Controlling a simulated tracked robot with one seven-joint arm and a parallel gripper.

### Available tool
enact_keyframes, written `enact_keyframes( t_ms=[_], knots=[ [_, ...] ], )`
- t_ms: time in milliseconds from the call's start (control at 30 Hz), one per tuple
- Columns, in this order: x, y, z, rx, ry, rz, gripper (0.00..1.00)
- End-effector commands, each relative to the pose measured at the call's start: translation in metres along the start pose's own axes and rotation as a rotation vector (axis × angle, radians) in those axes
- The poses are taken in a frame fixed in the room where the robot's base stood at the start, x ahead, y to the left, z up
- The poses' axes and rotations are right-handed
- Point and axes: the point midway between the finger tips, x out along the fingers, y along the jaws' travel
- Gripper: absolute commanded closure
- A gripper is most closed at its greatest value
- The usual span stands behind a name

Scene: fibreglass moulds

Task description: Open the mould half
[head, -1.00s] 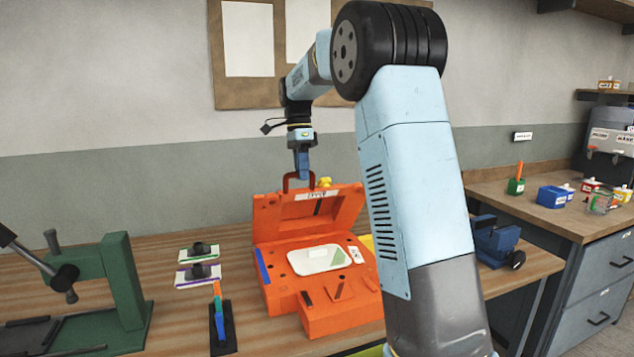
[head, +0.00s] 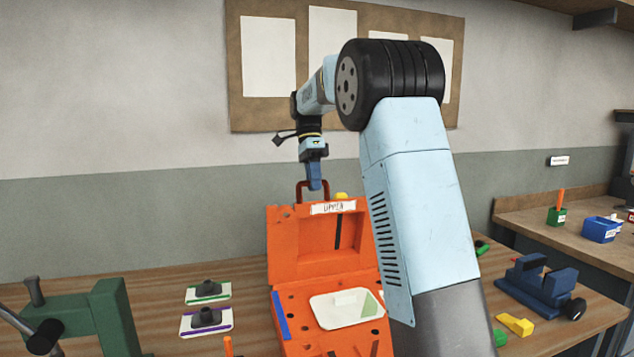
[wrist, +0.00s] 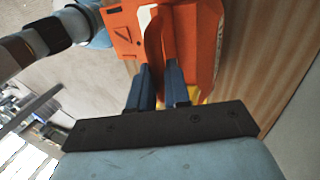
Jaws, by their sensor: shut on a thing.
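The orange mould has an upper half (head: 291,245) that stands raised, close to upright, at the back of the lower half (head: 297,335). A label reading UPPER shows along its top edge. A dark red handle (head: 299,192) sticks up from that edge. My gripper (head: 314,186) points down from above and is shut on the handle. In the wrist view, its blue fingers (wrist: 160,75) close around the handle, with the orange half (wrist: 205,45) beyond. A white plate with a green patch (head: 345,309) lies in the lower half. My arm hides the mould's right side.
Two small trays with dark knobs (head: 208,290) lie on the bench left of the mould. A green press (head: 95,315) stands further left. A blue vice (head: 541,283) and a yellow block (head: 515,324) are at right. The wall is behind.

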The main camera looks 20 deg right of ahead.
Motion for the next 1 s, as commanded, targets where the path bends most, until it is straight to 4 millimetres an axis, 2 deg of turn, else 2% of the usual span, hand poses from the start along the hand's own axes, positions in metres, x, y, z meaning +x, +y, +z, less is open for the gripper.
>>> enact_keyframes(
  t_ms=[33, 367, 400, 633, 1000],
  knots=[
    [0.005, -0.003, 0.005, -0.01, -0.005, 0.007, 1.0],
    [0.005, -0.003, 0.0, -0.003, -0.008, 0.01, 1.0],
    [0.005, -0.003, -0.001, -0.003, -0.008, 0.01, 0.81],
    [0.003, -0.002, -0.004, 0.003, -0.008, 0.008, 0.59],
    [-0.004, -0.001, -0.007, 0.008, -0.007, 0.004, 0.58]
  ],
)
